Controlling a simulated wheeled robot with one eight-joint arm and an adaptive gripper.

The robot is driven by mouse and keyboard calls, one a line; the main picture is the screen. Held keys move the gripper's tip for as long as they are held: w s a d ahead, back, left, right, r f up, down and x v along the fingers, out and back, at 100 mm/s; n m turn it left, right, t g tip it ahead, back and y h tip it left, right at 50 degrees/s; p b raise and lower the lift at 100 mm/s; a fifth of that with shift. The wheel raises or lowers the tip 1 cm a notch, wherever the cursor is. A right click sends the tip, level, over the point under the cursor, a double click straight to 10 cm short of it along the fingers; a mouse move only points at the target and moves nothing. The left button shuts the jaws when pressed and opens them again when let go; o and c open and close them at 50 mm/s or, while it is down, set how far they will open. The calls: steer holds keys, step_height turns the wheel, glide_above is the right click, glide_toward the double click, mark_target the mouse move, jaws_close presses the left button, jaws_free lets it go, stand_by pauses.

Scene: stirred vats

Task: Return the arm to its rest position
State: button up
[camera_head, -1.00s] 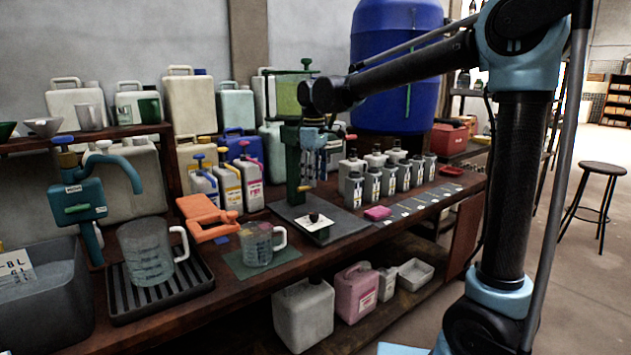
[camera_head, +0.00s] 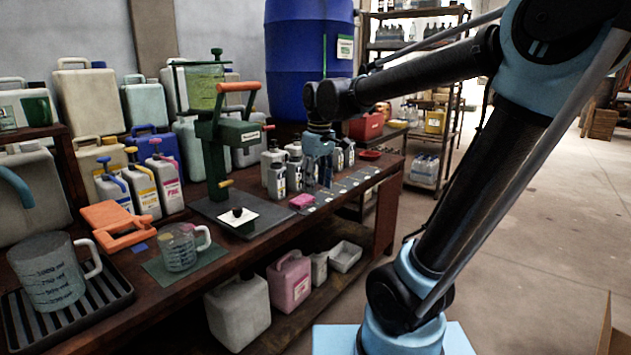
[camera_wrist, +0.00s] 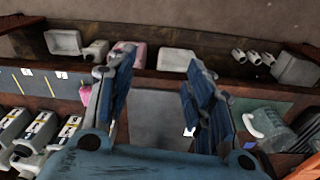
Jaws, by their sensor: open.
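My arm reaches from the right over the bench in the head view. My gripper (camera_head: 319,165) hangs from its end, pointing down, in front of the row of grey bottles (camera_head: 277,178). In the wrist view my gripper (camera_wrist: 158,85) is open, with two blue-padded fingers apart and nothing between them. Below it, that view shows the dark base plate (camera_wrist: 150,120) of the green stand. In the head view the green stand (camera_head: 214,150) with an orange handle is left of my gripper.
A clear jug (camera_head: 180,247), an orange clamp-like piece (camera_head: 116,222) and a large jug (camera_head: 47,272) stand on the bench's left. A blue drum (camera_head: 309,60) is behind my gripper. A lower shelf holds a pink canister (camera_head: 290,281). The floor (camera_head: 520,220) at right is largely clear.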

steer(key=s+d+f+m+t, duration=0.1)
steer(key=s+d+f+m, duration=0.7)
steer(key=s+d+f, duration=0.7)
steer(key=d+f, duration=0.1)
steer(key=d, duration=0.2)
steer(key=shift+s+d+m, duration=0.3)
steer(key=shift+s+d, duration=0.05)
steer(key=shift+f, duration=0.1)
